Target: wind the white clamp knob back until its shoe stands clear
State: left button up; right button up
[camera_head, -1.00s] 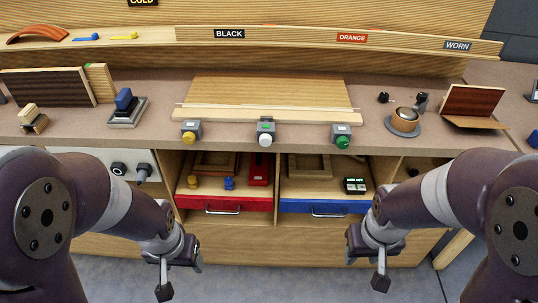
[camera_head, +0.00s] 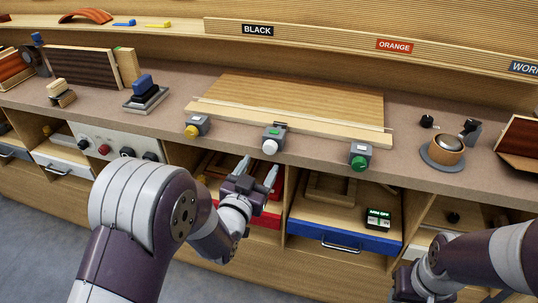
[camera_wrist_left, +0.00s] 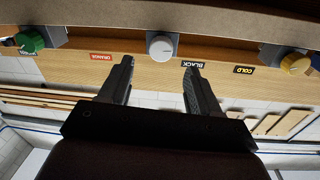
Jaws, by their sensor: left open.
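The white clamp knob (camera_head: 269,147) sits on the front of a grey clamp block (camera_head: 274,136) at the bench's front edge, between the yellow and green knobs. The block stands at the front of a pale wooden panel (camera_head: 300,98) with a light strip along it. My left gripper (camera_head: 258,172) is open and empty, below and in front of the white knob, apart from it. In the left wrist view the white knob (camera_wrist_left: 160,47) shows ahead, between the lines of the open fingers (camera_wrist_left: 157,75). The clamp's shoe cannot be made out. My right gripper (camera_head: 405,284) is low at right, its fingers not clear.
A yellow knob (camera_head: 191,131) and a green knob (camera_head: 359,164) sit on similar blocks to either side. Below are a red drawer (camera_head: 264,219) and a blue drawer (camera_head: 345,237). A round metal-topped pot (camera_head: 446,148) stands at right on the bench.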

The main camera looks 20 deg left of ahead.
aim_at(269, 150)
pick_arm(q)
jog(key=w, duration=0.5)
jog(key=shift+w+d, duration=0.25)
jog(key=shift+w, duration=0.35)
jog(key=c, duration=1)
jog(key=shift+c, duration=0.2)
jog(key=shift+n, duration=0.3)
